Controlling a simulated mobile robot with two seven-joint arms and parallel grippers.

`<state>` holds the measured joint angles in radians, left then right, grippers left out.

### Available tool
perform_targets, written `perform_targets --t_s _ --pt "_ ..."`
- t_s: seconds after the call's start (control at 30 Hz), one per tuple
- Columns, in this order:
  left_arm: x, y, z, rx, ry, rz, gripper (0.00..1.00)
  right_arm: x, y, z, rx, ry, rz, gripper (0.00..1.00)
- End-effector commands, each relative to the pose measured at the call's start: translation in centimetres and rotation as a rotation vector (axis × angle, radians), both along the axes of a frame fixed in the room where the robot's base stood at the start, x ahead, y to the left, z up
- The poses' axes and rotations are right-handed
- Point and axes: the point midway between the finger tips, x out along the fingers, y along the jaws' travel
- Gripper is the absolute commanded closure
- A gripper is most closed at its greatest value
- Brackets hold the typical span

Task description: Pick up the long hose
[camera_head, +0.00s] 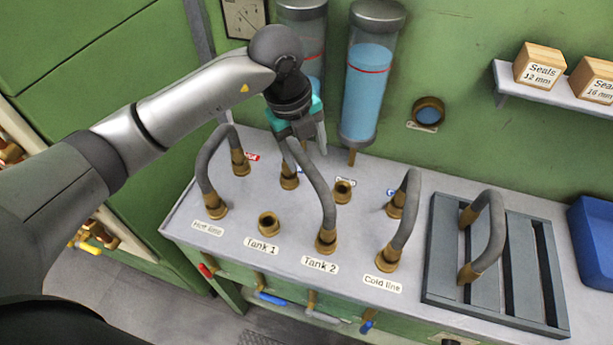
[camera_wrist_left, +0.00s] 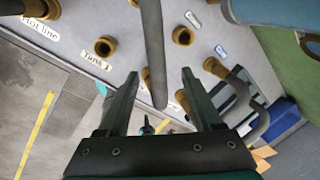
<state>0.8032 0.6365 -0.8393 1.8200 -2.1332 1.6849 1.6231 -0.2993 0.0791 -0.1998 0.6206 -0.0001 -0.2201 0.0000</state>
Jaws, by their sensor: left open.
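The long grey hose (camera_head: 322,195) arches from the brass port labelled Tank 2 to a brass port behind it on the grey bench top. In the left wrist view the hose (camera_wrist_left: 152,45) runs down the picture to between the finger tips. My left gripper (camera_head: 305,145) is open above the bench, at the top of the hose's arch. Its two fingers (camera_wrist_left: 158,85) stand on either side of the hose in the wrist view, apart from it. Whether the hose is fully between them in depth is hard to tell. My right gripper is not in view.
Shorter hoses arch at the Hot line (camera_head: 205,165) and the Cold line (camera_head: 408,225). Another hose (camera_head: 490,235) sits on a slatted rack (camera_head: 435,260). The Tank 1 port (camera_head: 268,222) is empty. Two liquid cylinders, one nearer the middle (camera_head: 368,95), hang behind the gripper.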

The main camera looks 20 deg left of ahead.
Motion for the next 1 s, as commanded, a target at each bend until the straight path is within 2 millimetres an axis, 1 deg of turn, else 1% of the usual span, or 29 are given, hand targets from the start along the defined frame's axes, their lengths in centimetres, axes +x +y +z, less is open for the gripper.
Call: perform_targets --t_s 0.03,0.1,0.37,0.53,0.6,0.7,0.8,1.0 --pt "0.0 -0.1 -0.9 0.001 0.004 0.001 0.33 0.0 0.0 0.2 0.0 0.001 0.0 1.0" --pt "0.2 -0.3 -1.9 -0.001 0.002 0.001 0.33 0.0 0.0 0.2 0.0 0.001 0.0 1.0" --pt "0.5 -0.3 -3.7 -0.001 0.002 0.001 0.33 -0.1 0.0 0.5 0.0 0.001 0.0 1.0" --pt "1.0 0.0 -5.9 0.0 0.003 0.001 0.33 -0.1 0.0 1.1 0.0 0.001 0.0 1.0" --pt "1.1 -0.2 -6.9 -0.002 0.004 -0.001 0.33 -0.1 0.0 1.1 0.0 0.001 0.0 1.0" --pt "1.3 -0.3 -7.8 -0.001 0.0 -0.001 0.33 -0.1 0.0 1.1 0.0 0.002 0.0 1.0" --pt "1.4 -0.3 -8.2 -0.001 0.0 -0.002 0.33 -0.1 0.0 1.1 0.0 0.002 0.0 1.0" --pt "1.4 -0.3 -8.2 -0.002 -0.001 -0.002 0.34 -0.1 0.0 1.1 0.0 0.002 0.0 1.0"
